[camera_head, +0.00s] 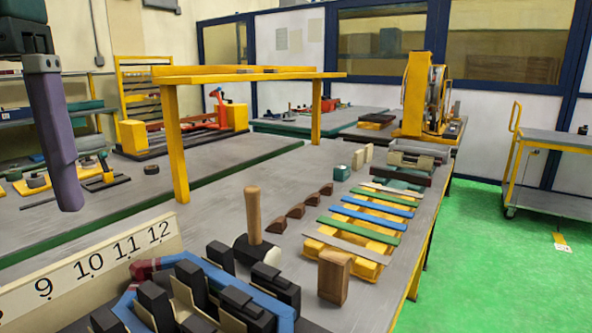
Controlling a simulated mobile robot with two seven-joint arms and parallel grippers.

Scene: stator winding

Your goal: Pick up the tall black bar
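Several black blocks (232,304) stand in a cluster at the bottom of the head view, among pale plates and a blue curved piece (283,323). I cannot tell which one is the tall black bar, and the frame's bottom edge cuts off part of the cluster. A dark purple finger-like part (55,140) hangs down at the upper left from a grey and black mount. It seems to belong to my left gripper (68,195), above the left bench and apart from the blocks. Whether it is open is not visible. My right gripper is out of view.
A mallet (254,220) stands handle-up behind the blocks, with a wooden block (334,275) to its right. A numbered board (95,268) stands at left. A yellow frame (245,76) rises over the bench. Coloured strips (378,206) lie on a yellow rack at right.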

